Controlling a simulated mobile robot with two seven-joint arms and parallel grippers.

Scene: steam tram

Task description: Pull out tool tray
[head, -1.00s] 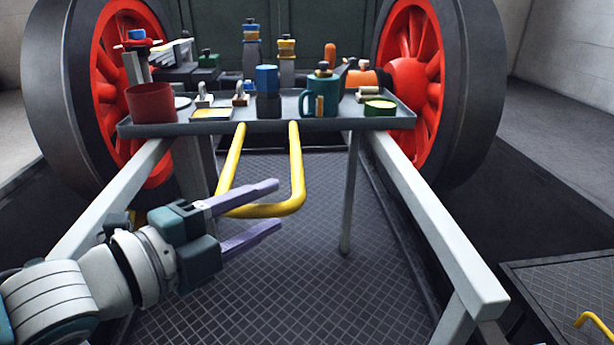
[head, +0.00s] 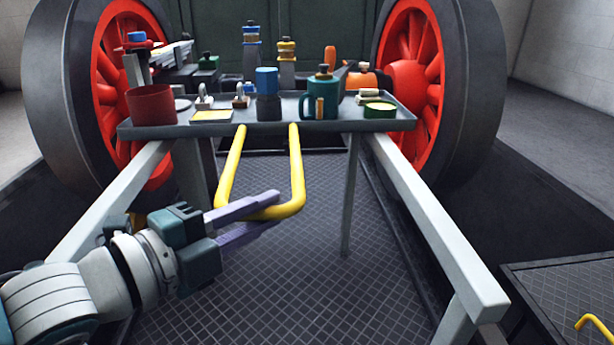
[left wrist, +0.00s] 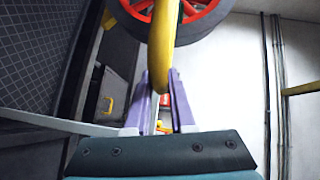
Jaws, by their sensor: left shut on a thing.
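The tool tray (head: 305,124) is a grey, shallow tray between two large wheels in the head view. It carries a red pot, a teal mug, a blue-topped container and several small items. A yellow U-shaped handle (head: 298,175) hangs from its front edge. My left gripper (head: 276,208) is shut on the handle's bottom bar, with its purple fingers above and below it. In the left wrist view the yellow handle (left wrist: 163,45) runs down between the two purple fingers (left wrist: 160,100). My right gripper is not in view.
Pale rails (head: 425,215) slope toward me on both sides of the tray, with legs below. Red-spoked wheels (head: 407,75) flank it. Dark chequered floor (head: 290,290) lies open in front. A low dark box (head: 570,290) with a yellow handle is at bottom right.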

